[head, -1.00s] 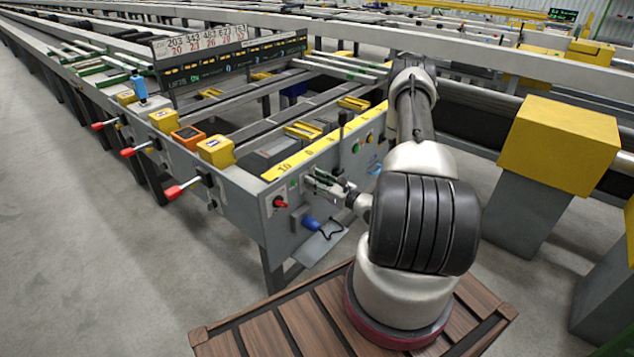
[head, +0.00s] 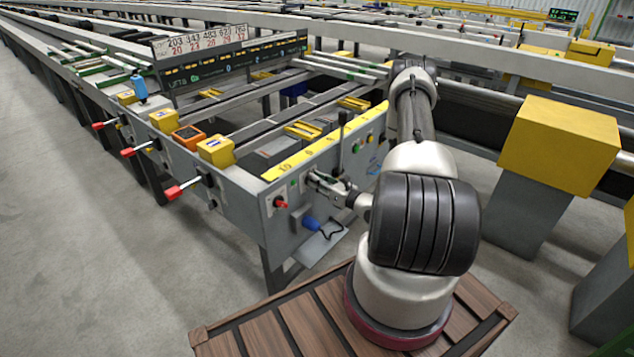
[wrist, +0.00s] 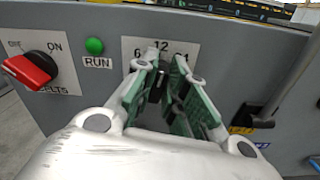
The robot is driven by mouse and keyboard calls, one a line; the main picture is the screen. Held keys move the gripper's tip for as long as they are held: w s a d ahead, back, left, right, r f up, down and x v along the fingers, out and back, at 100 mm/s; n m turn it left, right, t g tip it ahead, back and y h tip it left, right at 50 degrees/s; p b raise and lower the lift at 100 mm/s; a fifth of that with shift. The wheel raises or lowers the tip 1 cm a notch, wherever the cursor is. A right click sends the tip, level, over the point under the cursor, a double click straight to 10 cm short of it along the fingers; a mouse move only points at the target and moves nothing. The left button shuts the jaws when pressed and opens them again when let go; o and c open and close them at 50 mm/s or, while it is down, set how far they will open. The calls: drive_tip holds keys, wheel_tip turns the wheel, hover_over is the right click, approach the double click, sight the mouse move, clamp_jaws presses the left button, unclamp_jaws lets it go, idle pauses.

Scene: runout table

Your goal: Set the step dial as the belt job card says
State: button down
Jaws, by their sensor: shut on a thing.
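The step dial is a small dark knob (wrist: 159,88) on a white plate (wrist: 190,47) on the grey panel. I read 12 at the plate's top, 6 at its left and a partly covered number at its right. My gripper (wrist: 168,82) is shut on the knob, its green-padded fingers on either side. They hide most of the knob, so I cannot read its pointer. In the head view my gripper (head: 314,180) is at the panel's front face. I cannot make out a belt job card with certainty.
Left of the dial are a green RUN lamp (wrist: 94,46) and a red ON switch (wrist: 30,70). A black lever (wrist: 262,110) stands to the right. A blue plug-like part (head: 311,223) is below. A number board (head: 200,42) stands above the table.

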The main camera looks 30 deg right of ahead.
drive_tip(key=m, duration=0.6)
drive_tip(key=shift+w+d+f+m, duration=0.1)
drive_tip(key=shift+d+f+m, duration=0.05)
drive_tip(key=shift+d+m, duration=0.15)
idle(0.5)
drive_tip(key=c, duration=1.5)
unclamp_jaws()
drive_tip(key=shift+o, duration=0.2)
drive_tip(key=v, duration=1.2)
